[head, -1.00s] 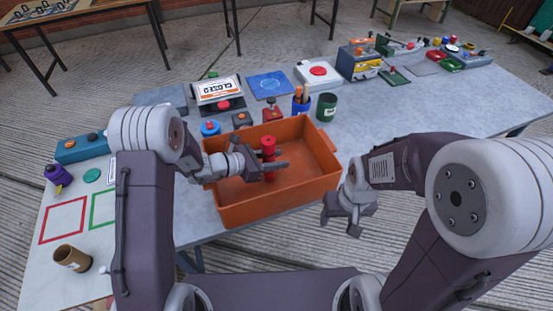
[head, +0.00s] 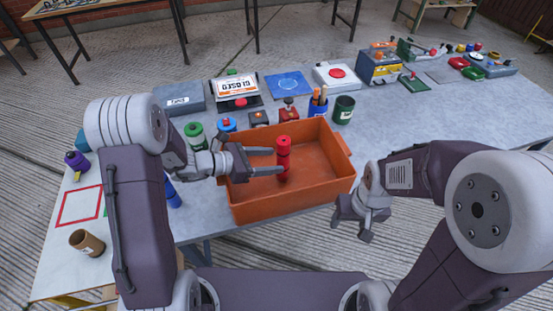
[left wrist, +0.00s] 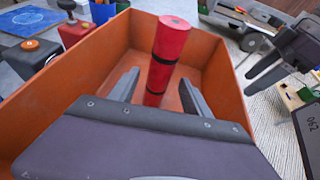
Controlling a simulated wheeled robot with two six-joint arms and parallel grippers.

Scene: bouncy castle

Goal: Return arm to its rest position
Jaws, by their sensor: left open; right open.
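My left gripper (head: 265,161) is open, its two fingers reaching over the left part of the orange bin (head: 320,178). My right gripper (head: 352,218) is open and empty, to the right of the bin near the table's front edge.
Behind the bin stand a green cup (head: 343,109), a blue pen holder (head: 318,107), a red-button box (head: 337,75) and a closed sign (head: 236,87). A cardboard tube (head: 87,242) and a red square outline (head: 79,206) are at left. Table right of the bin is clear.

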